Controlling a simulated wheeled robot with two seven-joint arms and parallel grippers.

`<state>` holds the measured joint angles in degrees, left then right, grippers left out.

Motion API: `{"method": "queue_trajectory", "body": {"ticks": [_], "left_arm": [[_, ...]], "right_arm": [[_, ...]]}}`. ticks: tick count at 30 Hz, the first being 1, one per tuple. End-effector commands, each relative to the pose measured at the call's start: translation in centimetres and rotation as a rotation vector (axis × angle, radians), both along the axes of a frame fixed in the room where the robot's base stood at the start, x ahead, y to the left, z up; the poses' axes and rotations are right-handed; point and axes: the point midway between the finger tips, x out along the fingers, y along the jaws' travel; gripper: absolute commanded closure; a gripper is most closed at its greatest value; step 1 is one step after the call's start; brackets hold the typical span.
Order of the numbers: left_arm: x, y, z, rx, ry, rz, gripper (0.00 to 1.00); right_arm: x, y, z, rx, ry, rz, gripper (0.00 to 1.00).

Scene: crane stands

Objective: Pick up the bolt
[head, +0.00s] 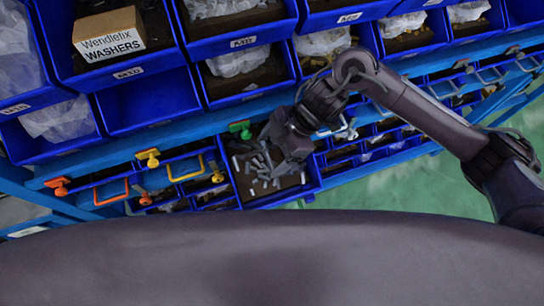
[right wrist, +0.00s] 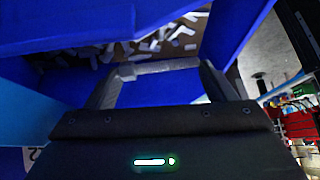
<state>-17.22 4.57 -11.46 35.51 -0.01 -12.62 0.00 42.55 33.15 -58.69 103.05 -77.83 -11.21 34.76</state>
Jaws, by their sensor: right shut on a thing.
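Several grey bolts (head: 262,167) lie loose in an open blue bin (head: 310,186) on the lower row of the rack. My right gripper (head: 284,148) is over the right part of this bin, and its fingertips are hard to make out in the head view. In the right wrist view, the fingers are shut on a grey bolt (right wrist: 158,67) that lies crosswise between the tips. More loose bolts (right wrist: 170,38) show beyond it, with blue bin wall (right wrist: 150,90) below the held bolt. My left gripper is not in view.
A box marked Wendlefix washers (head: 108,34) sits in an upper blue bin. Orange and yellow handles (head: 187,170) and a green clip (head: 240,128) stick out along the rack's front. Blue rack rails (head: 130,150) run close to the gripper. Green floor (head: 425,185) is clear at right.

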Motion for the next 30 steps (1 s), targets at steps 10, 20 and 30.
{"method": "queue_trajectory", "body": {"ticks": [10,20,30], "left_arm": [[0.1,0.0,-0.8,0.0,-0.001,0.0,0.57],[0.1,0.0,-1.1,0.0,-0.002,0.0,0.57],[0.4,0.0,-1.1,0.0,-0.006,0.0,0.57]], "right_arm": [[0.2,-0.1,9.0,-0.002,-0.01,0.0,0.47],[0.1,-0.1,14.0,-0.001,-0.003,0.0,0.47],[0.0,0.0,14.9,-0.001,0.0,-0.001,0.47]]}}
